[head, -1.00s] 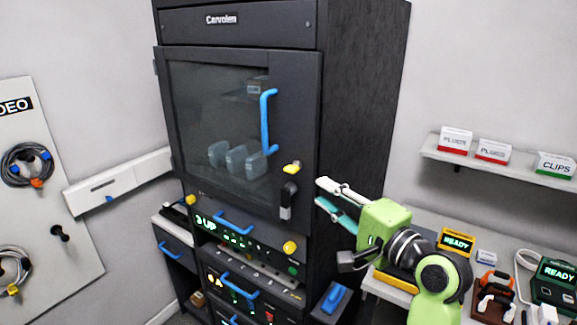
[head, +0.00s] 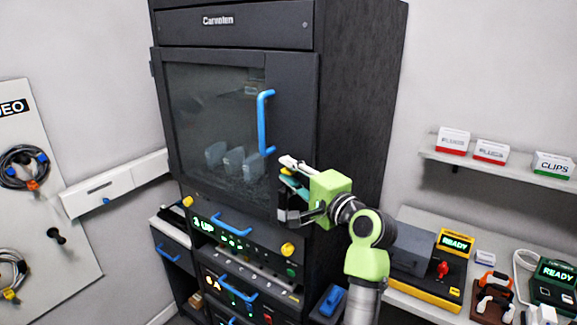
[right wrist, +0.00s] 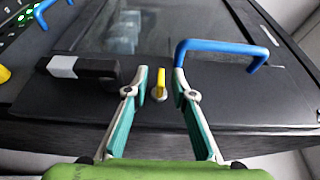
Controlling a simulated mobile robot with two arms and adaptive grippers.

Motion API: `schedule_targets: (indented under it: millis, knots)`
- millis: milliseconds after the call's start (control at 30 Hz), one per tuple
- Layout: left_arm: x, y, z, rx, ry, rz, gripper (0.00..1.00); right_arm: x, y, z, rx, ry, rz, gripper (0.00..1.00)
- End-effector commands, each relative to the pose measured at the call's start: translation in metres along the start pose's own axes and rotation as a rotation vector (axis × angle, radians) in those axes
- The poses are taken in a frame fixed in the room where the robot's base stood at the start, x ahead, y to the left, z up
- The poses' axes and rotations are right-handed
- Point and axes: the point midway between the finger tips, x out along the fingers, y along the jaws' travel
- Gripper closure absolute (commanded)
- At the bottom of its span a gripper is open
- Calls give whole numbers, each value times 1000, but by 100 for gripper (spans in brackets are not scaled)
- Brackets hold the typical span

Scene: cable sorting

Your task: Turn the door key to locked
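The cabinet door (head: 293,90) is shut, with a dark glass pane and a blue handle (head: 264,122). The yellow door key (right wrist: 161,84) sticks out of the door between the handle and a black latch with a pale end (right wrist: 84,68). In the head view my right gripper (head: 283,166) is at the door and mostly hides the key. In the right wrist view my right gripper (right wrist: 161,86) is open, with one finger on each side of the key and a gap to each. My left gripper is in neither view.
Below the door are several rack units with blue handles (head: 232,224) and a yellow knob (head: 288,249). At right stands a bench (head: 412,292) with devices showing READY. A shelf (head: 480,163) holds boxes. Cables hang on a white board (head: 60,200) at left.

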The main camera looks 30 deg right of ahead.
Motion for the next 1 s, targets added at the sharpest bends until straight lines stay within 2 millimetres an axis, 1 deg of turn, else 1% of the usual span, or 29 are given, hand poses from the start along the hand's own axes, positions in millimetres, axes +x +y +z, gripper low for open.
schedule_targets:
  millis: [100,367,400,467,500,800,1000]
  knots:
    - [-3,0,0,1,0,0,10,6,0,0,-1,0,1,76]
    - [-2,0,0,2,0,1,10,7,1,0,-1,0,0,76]
    - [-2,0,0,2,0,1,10,7,1,0,-1,0,0,82]
    - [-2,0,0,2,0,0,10,7,1,0,-1,0,0,97]
    - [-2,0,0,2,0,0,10,7,1,0,-1,0,0,100]
    - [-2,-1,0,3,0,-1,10,7,0,0,-5,0,8,100]
    - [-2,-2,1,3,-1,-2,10,6,-2,0,-32,1,65,100]
